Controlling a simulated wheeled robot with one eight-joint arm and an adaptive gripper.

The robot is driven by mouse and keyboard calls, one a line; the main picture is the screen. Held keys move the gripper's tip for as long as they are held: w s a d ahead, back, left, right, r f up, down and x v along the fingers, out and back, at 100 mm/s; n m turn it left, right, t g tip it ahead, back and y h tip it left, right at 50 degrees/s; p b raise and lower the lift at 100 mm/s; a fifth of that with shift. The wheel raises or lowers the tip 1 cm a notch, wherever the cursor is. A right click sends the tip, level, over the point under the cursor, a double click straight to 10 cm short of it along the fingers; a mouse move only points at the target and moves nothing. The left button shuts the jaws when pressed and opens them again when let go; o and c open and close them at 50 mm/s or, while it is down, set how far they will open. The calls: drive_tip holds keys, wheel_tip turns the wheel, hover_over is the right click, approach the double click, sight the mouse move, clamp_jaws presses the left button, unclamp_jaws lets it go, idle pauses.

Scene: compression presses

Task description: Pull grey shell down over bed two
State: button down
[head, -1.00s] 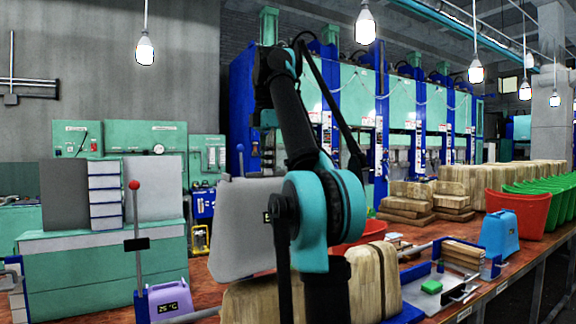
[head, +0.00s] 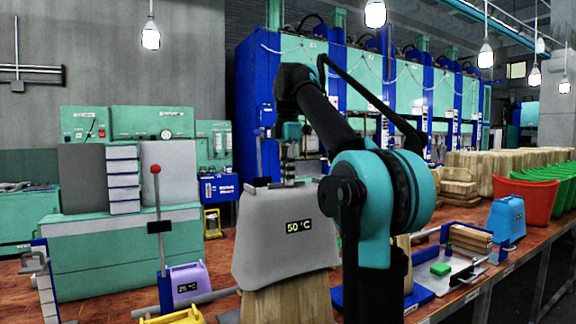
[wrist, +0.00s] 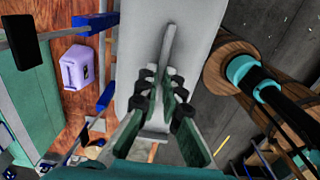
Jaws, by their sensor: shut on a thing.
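The grey shell (head: 285,235), with a dark display reading 50 °C, hangs upright in the head view from my gripper (head: 290,183). My gripper is shut on the handle ridge at the shell's top. In the wrist view, the fingers (wrist: 165,95) pinch that ridge and the pale shell (wrist: 150,25) spreads beyond them. A pale wooden block (head: 285,307) shows directly below the shell's lower edge. Whether the shell reaches around the block's top is unclear. My arm hides the area just right of the shell, and I cannot tell which bed is bed two.
A purple shell (head: 189,284) and a red-knobbed lever (head: 156,200) stand left. Stacked wooden blocks (head: 462,190) stand behind.

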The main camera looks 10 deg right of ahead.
wheel_tip(320, 180, down, 20)
drive_tip(key=shift+r, duration=0.1)
idle(0.9)
drive_tip(key=shift+f, duration=0.6)
idle(0.6)
drive_tip(key=c, duration=1.6)
unclamp_jaws()
wheel_tip(320, 180, up, 12)
